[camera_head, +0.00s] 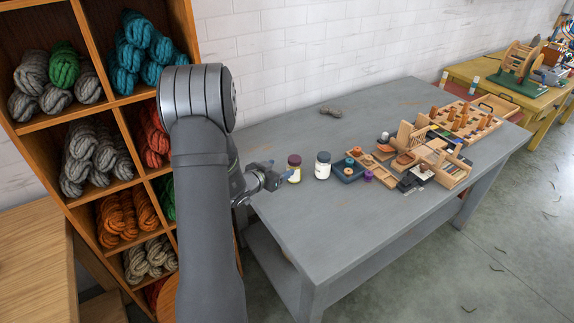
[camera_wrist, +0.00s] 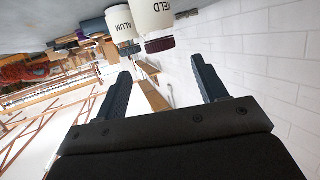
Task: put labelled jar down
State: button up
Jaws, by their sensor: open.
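Two white labelled jars stand upright, side by side on the grey table (camera_head: 300,125). The WELD jar (camera_head: 294,176) has a dark red lid; in the wrist view, the WELD jar (camera_wrist: 172,15) appears upside down. The ALUM jar (camera_head: 322,171) has a dark lid and stands just to its right; it also shows in the wrist view (camera_wrist: 122,22). My gripper (camera_head: 271,176) is open and empty, to the left of the WELD jar. In the wrist view, both jars lie beyond the spread fingertips (camera_wrist: 158,74), with neither between them.
Right of the jars are a blue tray (camera_head: 348,172), a purple spool (camera_head: 368,176) and several wooden trays and tools. A small grey skein (camera_head: 331,111) lies at the back. A wooden shelf (camera_head: 88,122) of wool skeins stands left. The table's front is clear.

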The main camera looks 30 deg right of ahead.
aim_at(292, 161)
jog(key=shift+v, duration=1.7)
jog(key=x, duration=1.2)
jog(key=shift+d+f, duration=0.2)
jog(key=shift+f, duration=0.1)
notch_tip(292, 161, up, 3)
jog(key=shift+s+a+f, duration=0.1)
jog(key=shift+a, duration=0.05)
jog(key=shift+r, duration=0.75)
